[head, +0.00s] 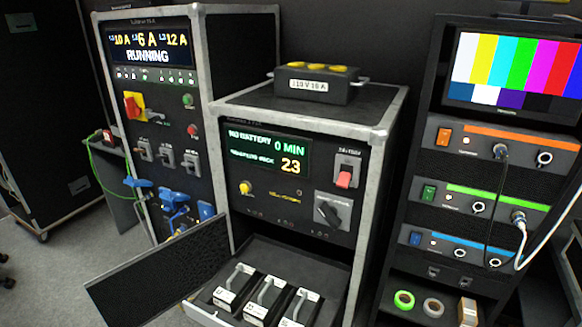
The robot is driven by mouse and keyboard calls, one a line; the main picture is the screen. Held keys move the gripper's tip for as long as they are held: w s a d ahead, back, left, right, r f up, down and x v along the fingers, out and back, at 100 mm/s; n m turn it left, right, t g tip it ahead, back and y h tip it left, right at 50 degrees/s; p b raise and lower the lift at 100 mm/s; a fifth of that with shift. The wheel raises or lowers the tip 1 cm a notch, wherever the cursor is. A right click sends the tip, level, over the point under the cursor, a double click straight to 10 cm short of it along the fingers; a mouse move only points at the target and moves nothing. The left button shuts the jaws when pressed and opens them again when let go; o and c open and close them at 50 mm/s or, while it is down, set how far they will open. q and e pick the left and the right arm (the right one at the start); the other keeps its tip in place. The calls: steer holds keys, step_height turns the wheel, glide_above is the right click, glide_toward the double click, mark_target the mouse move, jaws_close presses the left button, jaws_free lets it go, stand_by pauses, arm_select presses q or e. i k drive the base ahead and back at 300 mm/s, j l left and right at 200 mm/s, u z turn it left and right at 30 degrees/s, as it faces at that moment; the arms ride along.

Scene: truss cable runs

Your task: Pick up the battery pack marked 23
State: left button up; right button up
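Three black battery packs with pale carry handles and white labels stand side by side in an open bay at the foot of the middle rack. They are the left pack (233,286), the middle pack (265,295) and the right pack (299,305). The labels are too small to read, so I cannot tell which is marked 23. The rack's display (265,154) reads "NO BATTERY", "0 MIN" and a large yellow 23. Neither of my grippers is in view.
A dark flap (160,274) hangs open left of the bay. A box with yellow sockets (316,84) sits on the middle rack. The left rack (150,90) has blue connectors. The right rack (478,205) has cables, a colour-bar monitor (515,70) and tape rolls.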

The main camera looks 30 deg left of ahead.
mark_target(261, 308)
steer(key=u, duration=1.15)
